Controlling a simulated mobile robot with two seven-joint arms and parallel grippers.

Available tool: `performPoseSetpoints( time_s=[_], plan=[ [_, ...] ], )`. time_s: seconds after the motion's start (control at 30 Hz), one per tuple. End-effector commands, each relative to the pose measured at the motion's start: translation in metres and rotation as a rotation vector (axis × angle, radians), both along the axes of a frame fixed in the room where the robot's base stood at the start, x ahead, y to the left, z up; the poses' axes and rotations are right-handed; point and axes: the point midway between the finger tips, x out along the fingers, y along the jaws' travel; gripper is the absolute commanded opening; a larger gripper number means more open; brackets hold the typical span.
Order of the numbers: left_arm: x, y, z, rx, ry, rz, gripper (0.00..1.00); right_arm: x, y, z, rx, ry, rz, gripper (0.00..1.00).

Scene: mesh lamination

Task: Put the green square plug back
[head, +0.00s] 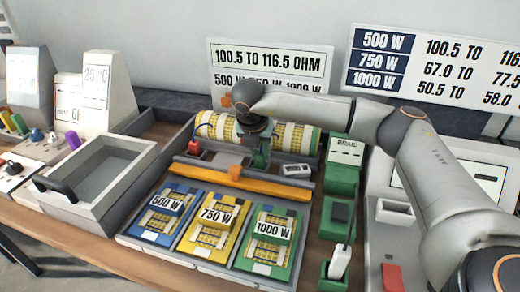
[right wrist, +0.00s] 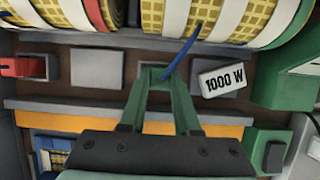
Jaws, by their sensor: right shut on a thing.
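My right gripper (head: 262,158) reaches down behind the orange bar, just in front of the yellow mesh roll. In the right wrist view its fingers (right wrist: 155,78) are shut on a small green piece that I take to be the green square plug; the fingers hide most of it. A blue lead (right wrist: 182,54) runs up from the fingertips toward the roll. The fingertips are over or at a grey block (right wrist: 198,72) in the row behind the bar; I cannot tell whether the plug touches it. My left gripper is not in view.
A red piece (head: 194,147) and a "1000 W" tag (head: 296,169) flank the gripper. The mesh roll (head: 300,138) lies close behind, the orange bar (head: 215,177) in front. Green BRAID box (head: 345,152) stands right. An empty grey tray (head: 95,165) is left.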

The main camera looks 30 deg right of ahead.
Motion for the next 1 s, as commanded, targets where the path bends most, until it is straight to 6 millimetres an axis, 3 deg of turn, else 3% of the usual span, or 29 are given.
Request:
performPoseSetpoints(
  time_s=[0.27, 0.3, 0.57, 0.87, 1.0],
  plan=[
    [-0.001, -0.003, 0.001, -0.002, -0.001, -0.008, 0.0, 0.0, 0.0, 0.0, 0.001, -0.001, 0.0, 0.0],
    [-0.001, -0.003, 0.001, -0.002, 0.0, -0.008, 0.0, 0.0, 0.0, 0.0, 0.001, -0.001, 0.0, 0.35],
    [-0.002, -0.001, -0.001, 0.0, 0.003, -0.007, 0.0, 0.0, 0.0, 0.0, 0.001, -0.001, 0.0, 0.64],
    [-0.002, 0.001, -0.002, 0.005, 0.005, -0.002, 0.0, 0.0, 0.001, 0.001, 0.001, -0.001, 0.0, 0.65],
    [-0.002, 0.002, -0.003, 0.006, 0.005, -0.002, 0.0, -0.003, 0.006, 0.015, 0.002, -0.003, 0.002, 0.65]
  ],
)
